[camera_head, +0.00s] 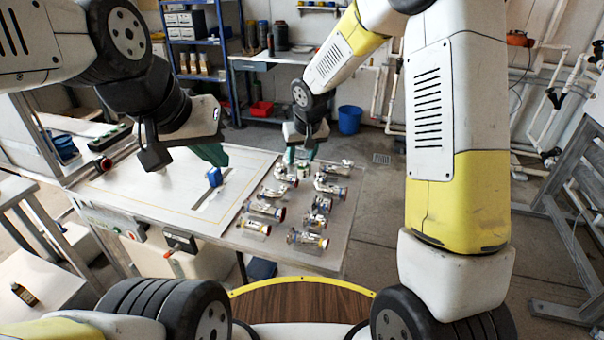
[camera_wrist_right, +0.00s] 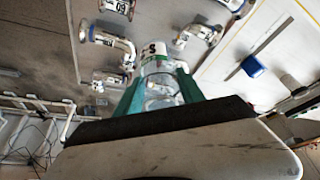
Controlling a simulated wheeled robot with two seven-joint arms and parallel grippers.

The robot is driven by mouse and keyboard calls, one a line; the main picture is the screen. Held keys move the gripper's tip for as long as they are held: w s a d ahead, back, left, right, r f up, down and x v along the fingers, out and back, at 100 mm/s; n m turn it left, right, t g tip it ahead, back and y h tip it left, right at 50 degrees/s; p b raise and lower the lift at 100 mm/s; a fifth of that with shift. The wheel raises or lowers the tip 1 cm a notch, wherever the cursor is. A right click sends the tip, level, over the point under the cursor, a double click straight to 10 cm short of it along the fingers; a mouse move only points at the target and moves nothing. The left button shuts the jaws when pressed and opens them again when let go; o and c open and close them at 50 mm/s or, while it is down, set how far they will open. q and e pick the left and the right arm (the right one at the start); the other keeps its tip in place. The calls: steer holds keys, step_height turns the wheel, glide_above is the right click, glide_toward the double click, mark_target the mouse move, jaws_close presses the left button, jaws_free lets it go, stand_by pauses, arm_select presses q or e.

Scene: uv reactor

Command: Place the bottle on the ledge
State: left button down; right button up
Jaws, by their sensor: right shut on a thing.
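My right gripper (camera_head: 300,152) is over the far end of the bottle group on the table. In the right wrist view its green fingers (camera_wrist_right: 162,88) are shut on a clear bottle (camera_wrist_right: 160,68) with a white, marked upper part. In the head view the held bottle is hard to separate from those around it. I cannot tell which surface is the ledge.
A pale board (camera_head: 140,205) covers the table's left part, largely clear. A small blue block (camera_head: 214,176) sits by a dark strip there. A brown bottle (camera_head: 24,294) lies on a white box at lower left. A blue bin (camera_head: 349,119) stands on the floor behind.

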mark_target(302, 180)
step_height(302, 180, down, 9)
steer(key=shift+r, duration=0.1)
stand_by(0.3)
steer(key=o, duration=0.9)
steer(key=shift+o, duration=0.7)
